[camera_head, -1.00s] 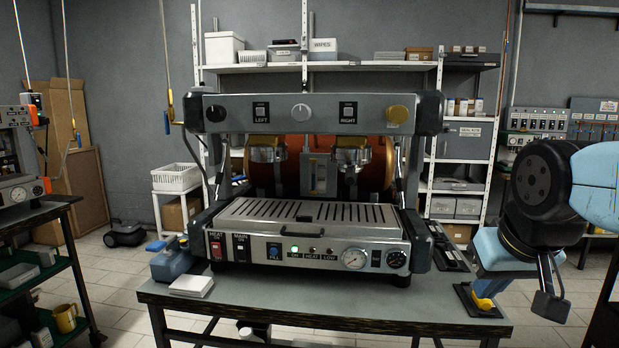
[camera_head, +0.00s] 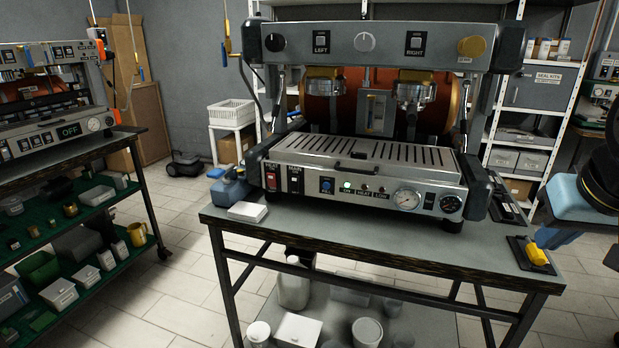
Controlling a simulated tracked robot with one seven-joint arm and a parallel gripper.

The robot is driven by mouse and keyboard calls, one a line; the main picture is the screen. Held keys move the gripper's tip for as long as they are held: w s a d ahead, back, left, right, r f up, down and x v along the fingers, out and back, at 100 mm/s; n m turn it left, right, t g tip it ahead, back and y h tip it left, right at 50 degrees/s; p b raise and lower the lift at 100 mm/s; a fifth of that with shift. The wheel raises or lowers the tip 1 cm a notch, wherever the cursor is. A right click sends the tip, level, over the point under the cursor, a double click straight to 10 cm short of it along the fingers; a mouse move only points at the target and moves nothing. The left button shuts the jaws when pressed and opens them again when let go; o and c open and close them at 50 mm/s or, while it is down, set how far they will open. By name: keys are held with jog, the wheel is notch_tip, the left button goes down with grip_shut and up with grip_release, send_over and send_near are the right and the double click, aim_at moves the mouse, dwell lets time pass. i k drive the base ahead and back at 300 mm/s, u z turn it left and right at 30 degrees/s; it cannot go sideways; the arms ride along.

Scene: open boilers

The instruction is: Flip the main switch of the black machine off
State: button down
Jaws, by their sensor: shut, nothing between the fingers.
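A boiler machine with a dark grey top bar and black end caps (camera_head: 375,46) stands on the bench in the middle. Its silver front panel carries a black rocker switch (camera_head: 295,180) labelled MAIN, right of a red switch (camera_head: 271,180) labelled HEAT. A green lamp (camera_head: 346,187) labelled ON glows on the panel. The rocker's tilt is too small to read. Part of my blue and black arm shows at the right edge, well right of the machine and its switches. My gripper is out of the picture.
The bench (camera_head: 400,245) has clear room in front of the machine. Another machine (camera_head: 60,135) with an OFF sign stands left.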

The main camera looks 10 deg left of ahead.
aim_at(295, 180)
jog(key=u, duration=1.45)
jog(key=i, duration=0.1)
jog(key=z, duration=2.9)
jog(key=k, duration=1.45)
jog(key=u, duration=1.25)
jog(key=i, duration=0.4)
jog(key=u, duration=0.2)
